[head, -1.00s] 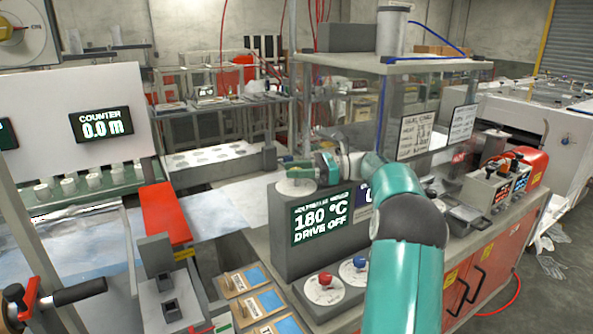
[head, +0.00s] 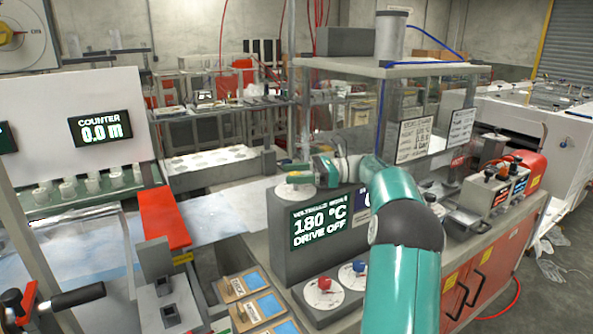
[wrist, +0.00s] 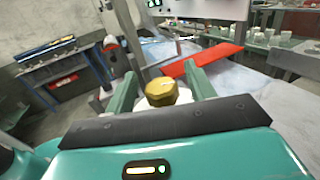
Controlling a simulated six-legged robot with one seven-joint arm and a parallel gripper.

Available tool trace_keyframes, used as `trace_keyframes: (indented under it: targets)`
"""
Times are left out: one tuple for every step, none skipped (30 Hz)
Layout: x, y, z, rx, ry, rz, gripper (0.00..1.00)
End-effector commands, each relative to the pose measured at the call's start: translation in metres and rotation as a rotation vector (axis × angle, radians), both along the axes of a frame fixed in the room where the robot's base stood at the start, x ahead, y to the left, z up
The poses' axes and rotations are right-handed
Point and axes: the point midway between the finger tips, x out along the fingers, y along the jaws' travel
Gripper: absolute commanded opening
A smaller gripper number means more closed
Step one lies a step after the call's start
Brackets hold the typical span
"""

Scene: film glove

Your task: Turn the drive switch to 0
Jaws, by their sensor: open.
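My gripper (head: 312,177) is at the white round dial (head: 292,191) on top of the grey control box (head: 290,258) in the head view. In the wrist view, a gold faceted knob (wrist: 161,93) stands between the two green fingers of my gripper (wrist: 160,85). The fingers are open, with a visible gap on each side of the knob. The knob is mostly hidden by the gripper in the head view, and I cannot read its marks. The box's display (head: 321,218) reads 180 °C and DRIVE OFF.
A red knob (head: 324,283) and a blue knob (head: 359,266) sit on dials below the display. A clear-walled enclosure (head: 440,115) stands behind my arm. A red flap (head: 163,220) lies to the left. A counter display (head: 100,127) reads 0.0 m.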

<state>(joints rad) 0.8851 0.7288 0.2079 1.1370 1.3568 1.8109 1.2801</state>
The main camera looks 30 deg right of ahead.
Motion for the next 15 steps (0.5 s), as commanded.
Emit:
trace_keyframes:
  targets:
    - [0.0, 0.0, 0.002, 0.0, -0.001, 0.0, 0.55]
    - [0.0, 0.0, 0.004, -0.001, -0.002, 0.0, 0.55]
    - [0.0, 0.0, 0.008, -0.001, -0.002, 0.0, 0.55]
    - [0.0, 0.0, 0.012, -0.001, -0.003, 0.0, 0.55]
    - [0.0, 0.0, 0.016, -0.002, -0.004, 0.0, 0.55]
    - [0.0, 0.0, 0.023, -0.002, -0.005, -0.001, 0.55]
    - [0.0, 0.0, 0.029, -0.003, -0.005, -0.001, 0.55]
    - [0.0, 0.0, 0.035, -0.003, -0.005, -0.001, 0.55]
    - [-0.007, 0.003, 0.042, -0.003, -0.004, -0.001, 0.55]
    - [-0.012, 0.005, 0.047, -0.003, -0.003, -0.002, 0.55]
    - [-0.016, 0.007, 0.052, -0.003, -0.003, -0.002, 0.55]
    - [-0.021, 0.01, 0.059, -0.003, -0.003, -0.002, 0.55]
    - [-0.025, 0.012, 0.064, -0.003, -0.003, -0.001, 0.55]
    - [-0.029, 0.014, 0.069, -0.004, -0.004, -0.001, 0.55]
    - [-0.034, 0.016, 0.076, -0.004, -0.003, -0.001, 0.55]
